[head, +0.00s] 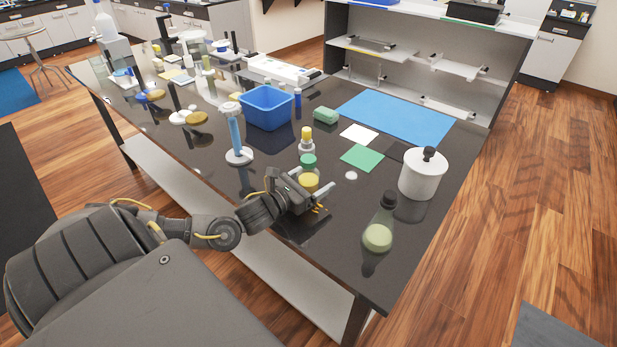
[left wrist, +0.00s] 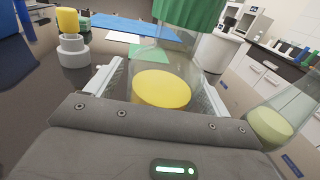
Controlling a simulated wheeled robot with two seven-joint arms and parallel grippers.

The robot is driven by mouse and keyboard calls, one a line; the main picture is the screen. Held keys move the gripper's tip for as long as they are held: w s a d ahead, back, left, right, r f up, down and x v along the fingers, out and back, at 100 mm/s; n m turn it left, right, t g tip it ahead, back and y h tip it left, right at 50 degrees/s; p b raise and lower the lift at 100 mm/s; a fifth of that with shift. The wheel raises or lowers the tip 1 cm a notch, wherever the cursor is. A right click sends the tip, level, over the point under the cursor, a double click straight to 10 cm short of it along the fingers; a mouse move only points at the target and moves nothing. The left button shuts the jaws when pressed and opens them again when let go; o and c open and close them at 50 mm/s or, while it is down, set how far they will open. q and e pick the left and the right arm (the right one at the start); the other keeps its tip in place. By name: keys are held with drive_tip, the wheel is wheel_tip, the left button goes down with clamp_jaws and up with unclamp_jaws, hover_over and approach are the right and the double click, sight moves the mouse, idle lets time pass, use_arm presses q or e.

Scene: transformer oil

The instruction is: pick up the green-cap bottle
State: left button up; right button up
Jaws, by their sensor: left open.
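The green-cap bottle (head: 309,180) stands on the dark table, clear with yellow liquid low inside. In the left wrist view the bottle (left wrist: 162,88) is large and upright in front of my palm, its green cap cut by the top edge. My left gripper (head: 320,197) is open at the bottle; in the left wrist view its two fingers (left wrist: 156,82) lie on either side of the bottle, with gaps showing. The gripper hides part of the bottle's lower side in the head view. My right gripper is not in view.
A dark-capped flask (head: 378,232) stands to the right near the table edge. A yellow-topped bottle (head: 306,140) stands just behind, and a blue cylinder on a stand (head: 236,138) to the left. A white pot (head: 423,175) and a blue bin (head: 267,107) are farther off.

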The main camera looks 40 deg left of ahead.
sight(311, 169)
use_arm(q)
drive_tip(key=c, duration=1.3)
drive_tip(key=shift+r, duration=0.5)
drive_tip(key=r, duration=0.1)
drive_tip(key=r+b, duration=0.1)
drive_tip(key=shift+s+a+r, duration=0.15)
drive_tip(key=shift+a+r, duration=0.15)
drive_tip(key=s+a+r+p, duration=0.1)
drive_tip(key=s+a+r, duration=0.6)
drive_tip(key=a+r, duration=0.2)
drive_tip(key=shift+a+r+p, duration=0.25)
drive_tip(key=shift+a+p, duration=0.05)
drive_tip(key=shift+a, duration=0.9)
